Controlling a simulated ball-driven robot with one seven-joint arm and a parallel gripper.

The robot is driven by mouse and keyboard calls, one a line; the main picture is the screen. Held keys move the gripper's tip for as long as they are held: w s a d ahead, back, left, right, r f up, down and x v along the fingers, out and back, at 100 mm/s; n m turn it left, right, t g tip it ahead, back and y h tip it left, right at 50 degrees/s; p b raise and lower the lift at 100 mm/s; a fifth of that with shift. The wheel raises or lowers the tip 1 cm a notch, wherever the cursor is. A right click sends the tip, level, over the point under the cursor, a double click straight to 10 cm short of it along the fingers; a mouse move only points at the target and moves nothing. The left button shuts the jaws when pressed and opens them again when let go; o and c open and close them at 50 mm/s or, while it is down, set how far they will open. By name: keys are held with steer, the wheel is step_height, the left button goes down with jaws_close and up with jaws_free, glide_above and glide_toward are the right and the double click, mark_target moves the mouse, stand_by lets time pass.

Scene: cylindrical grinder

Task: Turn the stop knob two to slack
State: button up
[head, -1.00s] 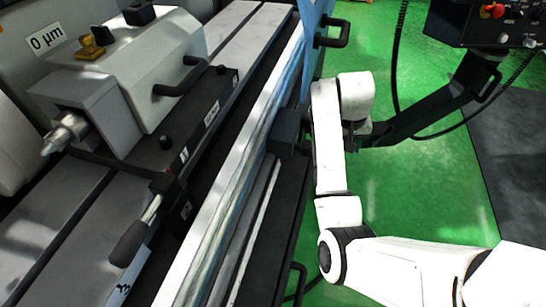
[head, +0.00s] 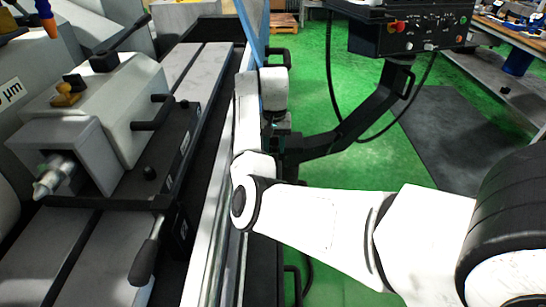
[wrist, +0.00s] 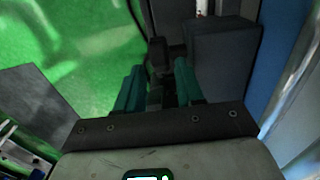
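My gripper (wrist: 158,88) shows in the wrist view as two teal fingers that stand apart. A dark knob-like part (wrist: 160,58) shows just beyond the gap between them, beside a dark grey box (wrist: 222,62). I cannot tell whether this part is stop knob two, or whether a finger touches it. In the head view my white arm reaches to the machine's front edge, and my gripper is mostly hidden at its end.
A black lever (head: 147,258) sticks out at the front of the machine table. A control console (head: 400,32) hangs on a black arm (head: 350,130) right of my arm. A workbench (head: 510,50) stands at the far right. Green floor (head: 335,85) and a dark mat (head: 470,130) are open.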

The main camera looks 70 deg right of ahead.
mark_target(274, 155)
steer(key=shift+f, duration=2.6)
steer(key=shift+c, duration=0.4)
steer(key=c, duration=0.6)
